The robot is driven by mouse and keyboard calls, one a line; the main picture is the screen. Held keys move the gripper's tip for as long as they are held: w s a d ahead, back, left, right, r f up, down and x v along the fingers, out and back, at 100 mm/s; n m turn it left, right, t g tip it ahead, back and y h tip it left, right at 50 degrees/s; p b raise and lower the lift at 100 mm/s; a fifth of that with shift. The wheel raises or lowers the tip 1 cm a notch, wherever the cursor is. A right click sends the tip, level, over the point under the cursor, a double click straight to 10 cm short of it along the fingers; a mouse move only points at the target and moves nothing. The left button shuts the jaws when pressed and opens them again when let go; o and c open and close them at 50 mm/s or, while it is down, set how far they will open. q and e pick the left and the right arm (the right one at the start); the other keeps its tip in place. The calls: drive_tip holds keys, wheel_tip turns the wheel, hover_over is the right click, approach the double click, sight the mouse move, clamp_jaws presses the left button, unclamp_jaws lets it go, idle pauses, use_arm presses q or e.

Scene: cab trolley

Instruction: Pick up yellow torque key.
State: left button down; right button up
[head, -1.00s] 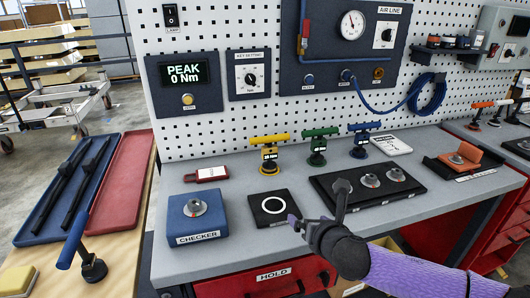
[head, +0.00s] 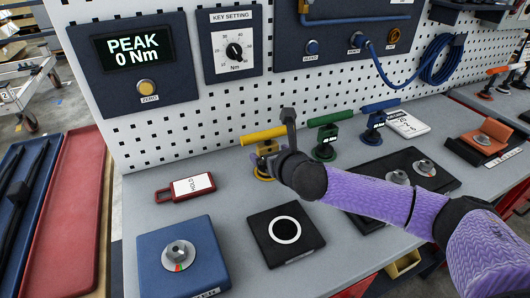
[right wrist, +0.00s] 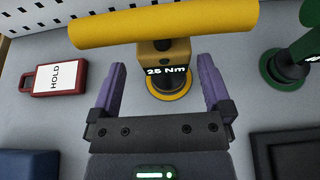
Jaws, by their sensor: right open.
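The yellow torque key (head: 262,136) stands upright on the grey bench in front of the pegboard, with its handle bar level across the top. In the right wrist view the yellow torque key (right wrist: 165,48) shows its "25 Nm" label and round yellow base. My right gripper (right wrist: 163,88) is open, with one purple finger on each side of the key's body and a gap on both sides. The bar lies beyond the fingertips in that view. In the head view my right gripper (head: 280,150) hides part of the key's body. My left gripper is not in view.
A green key (head: 326,138) and a blue key (head: 375,122) stand to the right. A red HOLD tag (head: 186,187) lies to the left. The blue checker block (head: 180,254) and a black pad with a white ring (head: 284,230) are in front. The pegboard (head: 200,140) rises behind.

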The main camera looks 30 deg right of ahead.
sight(265, 149)
drive_tip(key=b+x, duration=0.1)
drive_tip(key=x, duration=0.1)
drive_tip(key=b+x, duration=0.1)
drive_tip(key=x, duration=0.2)
drive_tip(key=shift+s+d+f, duration=0.1)
drive_tip(key=shift+d+f, duration=0.1)
drive_tip(key=shift+f, duration=0.1)
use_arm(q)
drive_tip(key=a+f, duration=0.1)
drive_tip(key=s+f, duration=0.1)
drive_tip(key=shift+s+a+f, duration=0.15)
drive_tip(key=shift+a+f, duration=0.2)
use_arm(e)
drive_tip(key=shift+r, duration=0.15)
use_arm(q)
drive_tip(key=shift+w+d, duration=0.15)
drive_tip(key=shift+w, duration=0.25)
use_arm(e)
clamp_jaws()
